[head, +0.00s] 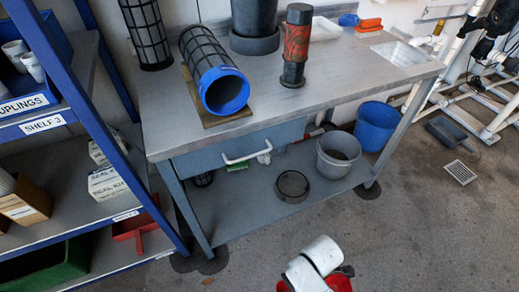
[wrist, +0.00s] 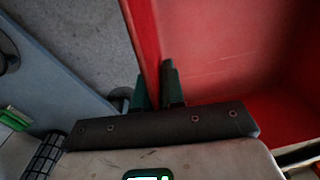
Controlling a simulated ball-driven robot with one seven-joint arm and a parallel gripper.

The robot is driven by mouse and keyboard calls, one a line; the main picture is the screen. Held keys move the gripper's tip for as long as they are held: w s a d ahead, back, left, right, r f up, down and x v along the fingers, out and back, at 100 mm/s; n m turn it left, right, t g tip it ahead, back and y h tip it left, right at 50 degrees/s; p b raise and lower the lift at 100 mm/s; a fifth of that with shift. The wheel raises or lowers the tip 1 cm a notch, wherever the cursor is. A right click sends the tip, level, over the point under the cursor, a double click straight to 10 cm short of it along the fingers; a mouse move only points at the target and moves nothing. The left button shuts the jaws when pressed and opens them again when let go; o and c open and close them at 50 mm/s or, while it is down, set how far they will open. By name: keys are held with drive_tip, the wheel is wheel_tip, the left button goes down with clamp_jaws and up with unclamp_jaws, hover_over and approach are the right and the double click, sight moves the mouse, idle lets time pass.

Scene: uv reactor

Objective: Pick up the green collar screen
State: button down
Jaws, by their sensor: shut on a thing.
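I cannot make out a green collar on any screen. In the head view one black mesh screen with a blue collar (head: 224,90) lies on the bench, and another mesh screen (head: 147,35) stands upright, its collar not visible. Part of a black mesh cylinder (wrist: 42,155) shows at the lower left of the wrist view, its ends unclear. My gripper (wrist: 157,92) has its dark green fingers on either side of the thin wall of a red bin (wrist: 215,60), shut on it. The head view shows only red parts (head: 341,281) beside my white arm.
The grey bench (head: 190,150) holds a red-and-black cylinder (head: 296,45). Below it are a grey bucket (head: 338,155), a blue bucket (head: 377,125) and a black ring (head: 292,186). Blue shelving (head: 110,120) stands left.

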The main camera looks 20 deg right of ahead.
drive_tip(key=w+a+r+m+p, duration=0.1)
drive_tip(key=w+r+m+p, duration=0.3)
drive_tip(key=r, duration=0.7)
drive_tip(key=w+a+r+m+p, duration=0.1)
drive_tip(key=w+r+m+p, duration=0.4)
drive_tip(key=r+p, duration=0.3)
drive_tip(key=w+r+m+p, duration=0.5)
drive_tip(key=w+r+p, duration=0.1)
drive_tip(key=r, duration=0.7)
drive_tip(key=shift+w+a+r+t+y+p, duration=0.25)
drive_tip(key=shift+a+r+t+y+p, duration=0.15)
